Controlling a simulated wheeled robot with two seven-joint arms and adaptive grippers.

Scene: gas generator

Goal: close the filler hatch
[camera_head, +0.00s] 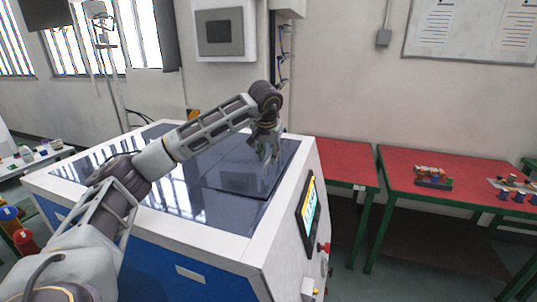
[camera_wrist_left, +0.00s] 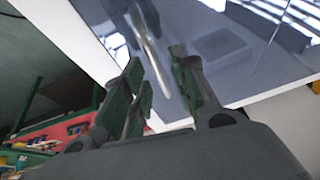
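The generator (camera_head: 185,238) is a white and blue cabinet with a glossy dark blue top. The filler hatch (camera_head: 235,180) appears as a dark glossy panel in the right part of that top; I cannot tell whether it is fully down or slightly raised. My left gripper (camera_head: 266,155) is over the hatch, near its right side, pointing down. In the left wrist view my left gripper (camera_wrist_left: 163,92) has its fingers apart. A slim grey bar (camera_wrist_left: 150,55), perhaps a handle, shows between them; contact is unclear. My right gripper is not in view.
A lit control screen (camera_head: 309,208) and a red knob (camera_head: 324,247) are on the cabinet's right side. Red-topped tables (camera_head: 400,190) with small parts stand to the right. A wall box (camera_head: 222,32) hangs behind the cabinet. My left arm crosses above the top.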

